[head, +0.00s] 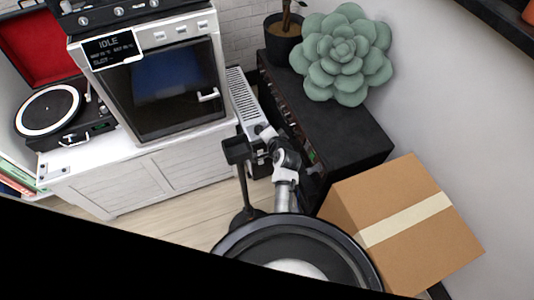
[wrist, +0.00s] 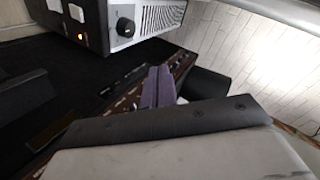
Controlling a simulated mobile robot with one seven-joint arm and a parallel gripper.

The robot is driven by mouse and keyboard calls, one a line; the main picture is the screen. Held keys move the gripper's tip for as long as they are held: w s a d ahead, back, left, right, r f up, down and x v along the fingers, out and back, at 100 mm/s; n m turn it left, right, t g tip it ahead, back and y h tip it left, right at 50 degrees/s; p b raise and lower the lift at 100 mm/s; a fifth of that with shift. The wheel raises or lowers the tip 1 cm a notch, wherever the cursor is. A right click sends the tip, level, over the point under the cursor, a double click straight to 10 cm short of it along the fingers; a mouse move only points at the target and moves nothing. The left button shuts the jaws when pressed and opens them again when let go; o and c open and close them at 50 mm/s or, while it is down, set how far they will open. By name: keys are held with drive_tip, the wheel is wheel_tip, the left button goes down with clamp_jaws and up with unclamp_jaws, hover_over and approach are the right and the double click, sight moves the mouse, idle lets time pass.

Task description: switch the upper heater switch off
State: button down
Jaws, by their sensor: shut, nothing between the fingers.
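The heater (wrist: 160,18) is a pale box with a slotted side at the top of the wrist view. I cannot tell from this tilted view which switch is the upper one or which way each is tipped. In the head view the heater (head: 241,97) stands between the white cabinet and a black unit, its front partly hidden by my arm. My gripper (wrist: 158,75) is shut and empty, below the heater and apart from the switches.
The black unit (head: 340,135) with knobs along its front stands right of the heater, bearing a succulent (head: 345,55). A cardboard box (head: 405,220) is at the right. The white cabinet (head: 140,175) holds an oven-like machine (head: 160,85) and a turntable (head: 50,110).

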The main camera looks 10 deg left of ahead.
drive_tip(key=s+d+f+m+g, duration=0.1)
drive_tip(key=s+d+f+m, duration=0.1)
drive_tip(key=s+f, duration=0.2)
drive_tip(key=s+d+f+m+g, duration=0.1)
drive_tip(key=s+d+f+m, duration=0.1)
drive_tip(key=f, duration=0.9)
drive_tip(key=shift+s, duration=0.85)
drive_tip(key=shift+f, duration=0.15)
drive_tip(key=w+r+b+x, duration=0.1)
drive_tip(key=r+b+x, duration=0.1)
drive_tip(key=b+x, duration=0.7)
drive_tip(key=x, duration=0.4)
drive_tip(key=shift+a, duration=0.35)
drive_tip(key=shift+w, duration=0.1)
